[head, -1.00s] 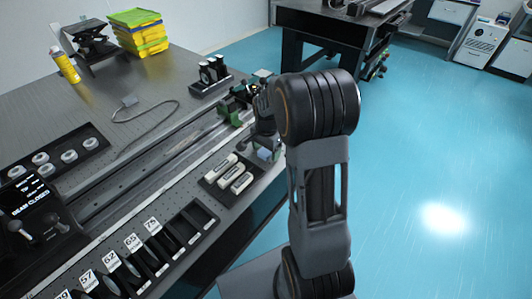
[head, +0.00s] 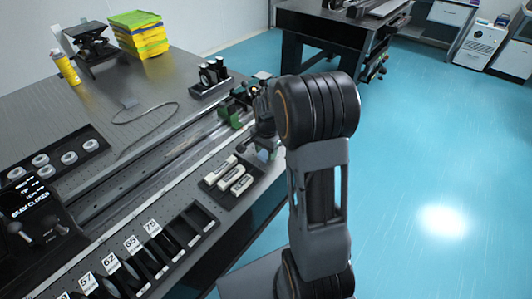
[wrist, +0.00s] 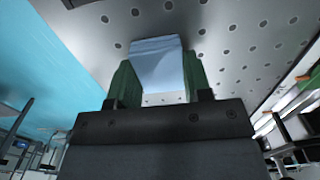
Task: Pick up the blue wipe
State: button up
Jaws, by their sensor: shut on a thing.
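The blue wipe (wrist: 158,64) is a pale blue folded cloth. In the wrist view it stands out between the two green fingers of my gripper (wrist: 160,80), with the holed metal table top behind it. My gripper is shut on it. In the head view the wipe (head: 264,154) is a small pale blue patch at the table's right edge, below my gripper and partly hidden by my arm. I cannot tell whether it is clear of the table top.
A dark tray with white blocks (head: 231,177) lies just left of the wipe. A rail (head: 150,165) runs along the optical table (head: 165,90). Black posts (head: 213,72) and green-based mounts (head: 233,114) stand behind. Numbered slots (head: 150,250) line the front. Open floor lies right.

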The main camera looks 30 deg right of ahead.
jog(key=shift+r, duration=0.55)
notch_tip(320, 180, up, 2)
jog(key=shift+s+d+r, duration=0.1)
jog(key=shift+r, duration=0.15)
jog(key=s+d+r, duration=0.6)
jog(key=s+r, duration=0.3)
jog(key=s, duration=0.3)
jog(key=shift+d+r, duration=0.2)
jog(key=shift+d, duration=0.2)
